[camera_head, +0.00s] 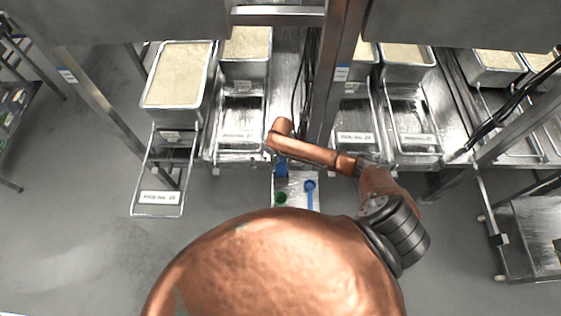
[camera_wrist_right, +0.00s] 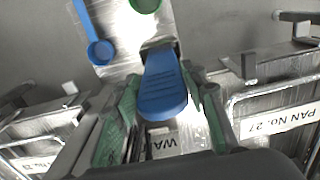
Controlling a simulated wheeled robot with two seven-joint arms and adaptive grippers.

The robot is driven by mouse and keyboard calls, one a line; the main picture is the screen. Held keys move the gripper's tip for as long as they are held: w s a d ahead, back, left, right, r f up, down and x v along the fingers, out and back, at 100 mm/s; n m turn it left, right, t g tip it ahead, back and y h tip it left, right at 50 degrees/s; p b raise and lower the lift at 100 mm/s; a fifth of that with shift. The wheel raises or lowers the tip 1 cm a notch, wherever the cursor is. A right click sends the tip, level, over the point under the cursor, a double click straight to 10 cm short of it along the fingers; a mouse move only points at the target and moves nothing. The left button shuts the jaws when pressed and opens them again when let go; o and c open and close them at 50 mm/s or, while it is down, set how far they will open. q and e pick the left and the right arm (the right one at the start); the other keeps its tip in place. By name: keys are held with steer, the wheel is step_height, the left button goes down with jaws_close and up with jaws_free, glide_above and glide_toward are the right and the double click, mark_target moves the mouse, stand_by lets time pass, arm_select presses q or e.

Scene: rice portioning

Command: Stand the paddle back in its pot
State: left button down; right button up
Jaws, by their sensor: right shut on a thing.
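The blue paddle (camera_wrist_right: 162,88) is between the green-lined fingers of my right gripper (camera_wrist_right: 160,100), which is shut on it. Its broad ribbed end faces the wrist camera. In the head view the paddle (camera_head: 281,169) shows as a small blue patch below my right gripper (camera_head: 280,154), over the back left of a small pale tray (camera_head: 295,181). A dark grey edge shows just beyond the paddle in the wrist view; I cannot tell whether it is the pot or whether the paddle is inside it. My left gripper is not in view.
A blue scoop (camera_head: 310,188) and a green cup (camera_head: 280,198) are on the small tray in front of the paddle. Rice-filled metal pans (camera_head: 180,76) stand on racks at both sides. A rack post (camera_head: 338,70) rises behind my right arm. Grey floor is clear at left.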

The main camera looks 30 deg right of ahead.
steer(key=shift+f+b, duration=0.35)
steer(key=shift+f, duration=0.65)
steer(key=o, duration=1.2)
